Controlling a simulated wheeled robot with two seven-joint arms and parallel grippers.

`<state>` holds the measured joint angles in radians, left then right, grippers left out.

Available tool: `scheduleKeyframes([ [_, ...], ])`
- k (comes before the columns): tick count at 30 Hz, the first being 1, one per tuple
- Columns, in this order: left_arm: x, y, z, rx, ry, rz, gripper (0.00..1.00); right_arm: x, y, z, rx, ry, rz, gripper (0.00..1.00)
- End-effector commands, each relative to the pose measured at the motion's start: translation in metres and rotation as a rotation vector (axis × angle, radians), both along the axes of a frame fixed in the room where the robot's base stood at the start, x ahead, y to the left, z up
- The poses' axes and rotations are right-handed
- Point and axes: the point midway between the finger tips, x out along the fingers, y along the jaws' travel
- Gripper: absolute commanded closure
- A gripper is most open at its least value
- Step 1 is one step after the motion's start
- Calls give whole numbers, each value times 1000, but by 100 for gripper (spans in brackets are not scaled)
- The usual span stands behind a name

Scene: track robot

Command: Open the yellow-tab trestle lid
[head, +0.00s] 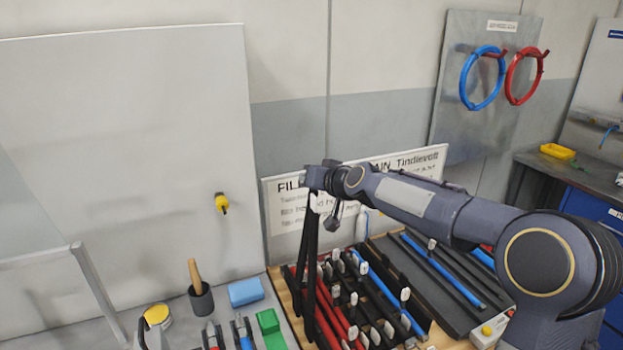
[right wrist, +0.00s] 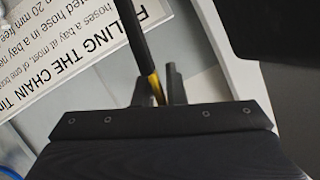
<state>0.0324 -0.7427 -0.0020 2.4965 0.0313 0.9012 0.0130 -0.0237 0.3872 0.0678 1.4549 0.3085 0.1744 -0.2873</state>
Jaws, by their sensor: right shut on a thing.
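My right gripper (head: 314,190) reaches in from the right, high over the trestle of strips and hoses. It is shut on the lid, a dark narrow frame (head: 308,250) that stands steeply up from the trestle (head: 278,288). In the right wrist view the gripper (right wrist: 157,90) has its two fingers on either side of the yellow tab (right wrist: 154,82), at the end of a dark bar (right wrist: 138,45). The hinge end of the lid is hard to make out among the strips. My left gripper is not in view.
A sign (head: 285,208) stands behind the trestle. Black, blue and red strips with white tags crowd it. A blue block (head: 246,291), a green block (head: 269,322) and a dark cup (head: 201,300) stand left of it. A dark tray (head: 450,315) lies to the right.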

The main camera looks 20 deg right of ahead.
Motion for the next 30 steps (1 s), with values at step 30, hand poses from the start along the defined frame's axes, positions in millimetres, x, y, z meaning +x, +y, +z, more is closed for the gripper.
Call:
scheduleKeyframes([
  [30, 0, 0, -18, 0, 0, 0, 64, -58, -16, 19, 2, 4, 4, 73],
])
